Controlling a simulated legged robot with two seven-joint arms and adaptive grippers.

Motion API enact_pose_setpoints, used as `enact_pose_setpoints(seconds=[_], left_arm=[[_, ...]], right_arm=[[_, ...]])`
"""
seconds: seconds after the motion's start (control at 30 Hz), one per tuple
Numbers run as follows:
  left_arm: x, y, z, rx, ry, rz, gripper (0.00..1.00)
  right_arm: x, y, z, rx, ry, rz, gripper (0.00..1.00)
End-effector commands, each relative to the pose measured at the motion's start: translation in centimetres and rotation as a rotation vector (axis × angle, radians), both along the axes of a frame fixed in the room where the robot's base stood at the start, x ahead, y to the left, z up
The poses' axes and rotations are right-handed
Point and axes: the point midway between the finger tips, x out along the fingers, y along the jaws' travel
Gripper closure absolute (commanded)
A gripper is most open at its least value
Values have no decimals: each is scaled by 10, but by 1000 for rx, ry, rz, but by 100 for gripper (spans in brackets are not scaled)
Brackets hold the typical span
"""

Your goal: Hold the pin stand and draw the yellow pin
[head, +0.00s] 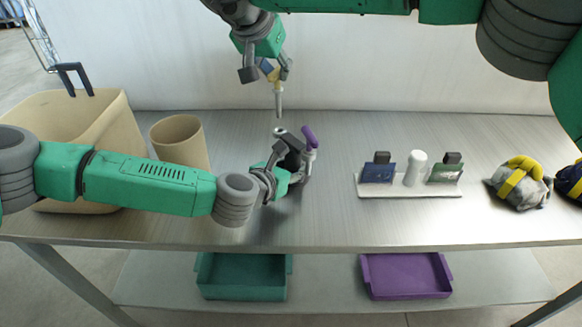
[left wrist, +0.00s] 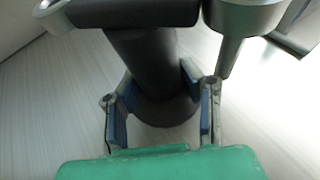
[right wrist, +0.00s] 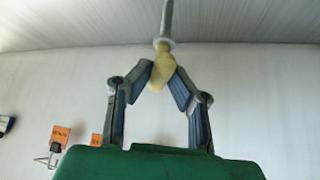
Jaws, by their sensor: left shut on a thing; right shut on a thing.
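The pin stand (head: 290,141) stands on the table, a dark upright post with grey holders at its top. In the left wrist view its dark post (left wrist: 147,62) is between my left fingers. My left gripper (head: 288,172) is shut on that post, low down. A purple-handled pin (head: 309,136) sits in a holder on the stand's right side. My right gripper (head: 272,70) is above the stand, shut on the yellow pin (head: 278,88). The pin's grey shaft points down, apart from the stand. In the right wrist view the yellow handle (right wrist: 160,68) is pinched between the fingertips.
A tan bin (head: 110,130) and a tan cup (head: 180,140) stand at left, behind my left arm. A white rack (head: 408,190) with cards is at right, beside a grey and yellow bundle (head: 520,185). Teal (head: 242,277) and purple (head: 405,277) trays are on the lower shelf.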

Motion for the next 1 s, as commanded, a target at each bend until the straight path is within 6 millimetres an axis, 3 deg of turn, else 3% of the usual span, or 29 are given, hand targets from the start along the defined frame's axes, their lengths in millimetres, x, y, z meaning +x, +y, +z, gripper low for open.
enact_pose_setpoints(seconds=[0.23, 0.7, 1.0], left_arm=[[0, 0, 1, -1, -1, 0, 100], [0, 0, 1, -1, -1, 0, 100], [0, 0, 1, -1, -1, 0, 100]], right_arm=[[0, 0, 6, 0, -2, -1, 100], [0, 0, 40, 0, -1, 0, 100], [0, 0, 40, 0, 0, 0, 100]])
